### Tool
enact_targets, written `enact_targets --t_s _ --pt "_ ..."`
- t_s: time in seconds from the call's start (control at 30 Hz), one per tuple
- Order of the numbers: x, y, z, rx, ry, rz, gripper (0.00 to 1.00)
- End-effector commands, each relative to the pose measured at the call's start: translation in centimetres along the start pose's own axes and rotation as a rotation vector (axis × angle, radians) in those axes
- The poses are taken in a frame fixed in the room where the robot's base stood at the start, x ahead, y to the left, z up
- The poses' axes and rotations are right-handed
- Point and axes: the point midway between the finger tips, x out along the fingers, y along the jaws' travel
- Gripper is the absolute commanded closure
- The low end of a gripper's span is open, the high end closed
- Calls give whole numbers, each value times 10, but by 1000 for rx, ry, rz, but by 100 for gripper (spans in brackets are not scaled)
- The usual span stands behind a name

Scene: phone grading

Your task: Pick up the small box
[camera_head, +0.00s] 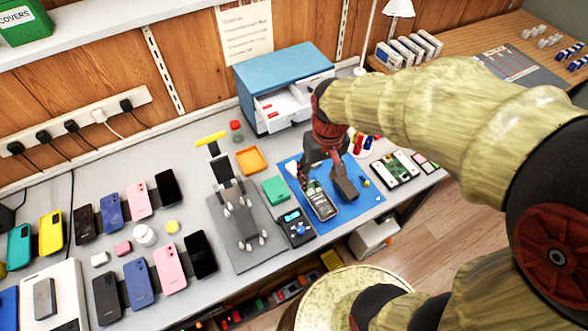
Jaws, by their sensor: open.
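Several small box-like things lie on the grey bench, and I cannot tell which one the task means. A green box (275,190) lies at the left edge of the blue mat (366,208). I see nothing held.
A grey fixture (240,225) with a yellow-handled clamp stands left of the mat. A black meter (297,226) lies in front of the green box. Behind are an orange tray (251,160) and a blue drawer cabinet (283,76) with an open drawer. Rows of phones fill the left.

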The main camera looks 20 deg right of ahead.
Motion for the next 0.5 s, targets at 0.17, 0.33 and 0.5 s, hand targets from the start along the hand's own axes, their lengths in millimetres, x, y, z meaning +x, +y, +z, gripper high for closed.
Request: enact_targets --t_s 0.17,0.33,0.5 --pt "60 2 -37 -35 -70 -16 47" --pt "121 4 -73 -88 -98 -30 47" --pt "173 6 -114 -163 -65 -38 47"
